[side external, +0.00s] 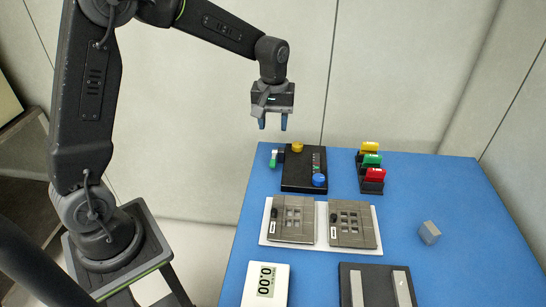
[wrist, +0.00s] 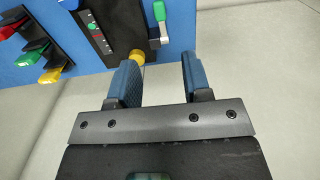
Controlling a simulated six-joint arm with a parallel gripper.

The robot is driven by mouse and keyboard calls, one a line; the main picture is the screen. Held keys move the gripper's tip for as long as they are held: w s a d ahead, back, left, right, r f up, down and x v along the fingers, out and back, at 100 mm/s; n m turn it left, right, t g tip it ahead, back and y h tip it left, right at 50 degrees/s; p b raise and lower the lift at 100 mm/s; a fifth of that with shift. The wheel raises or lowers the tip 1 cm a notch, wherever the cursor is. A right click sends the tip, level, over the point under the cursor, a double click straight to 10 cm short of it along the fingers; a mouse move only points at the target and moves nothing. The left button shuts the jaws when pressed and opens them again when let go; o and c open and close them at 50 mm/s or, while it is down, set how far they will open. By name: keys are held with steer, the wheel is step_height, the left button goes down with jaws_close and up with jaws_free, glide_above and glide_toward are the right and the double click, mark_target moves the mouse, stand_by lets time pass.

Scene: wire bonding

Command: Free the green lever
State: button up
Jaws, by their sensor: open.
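The green lever (side external: 274,155) is a small green-tipped handle at the left side of a black control box (side external: 291,182) at the back left of the blue table. In the wrist view its green tip (wrist: 159,11) stands on a pale metal arm, just beyond my fingers. A yellow knob (side external: 297,147) and a blue knob (side external: 319,180) sit on the box. My gripper (side external: 273,122) hangs above the back edge of the table, fingers pointing down. In the wrist view its two blue fingers (wrist: 160,65) are apart with nothing between them. I cannot tell what holds the lever.
Yellow, green and red pieces stand in a black rack (side external: 371,187) right of the box. A white tray (side external: 321,240) bears two grey plates. A scale (side external: 280,283) reads 0.00. A black tray (side external: 376,287) with pale strips and a grey block (side external: 429,232) are further forward.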

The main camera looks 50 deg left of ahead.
mark_target(273, 161)
step_height(273, 161, down, 12)
steer(key=shift+r, duration=0.2)
jaws_close()
stand_by(0.5)
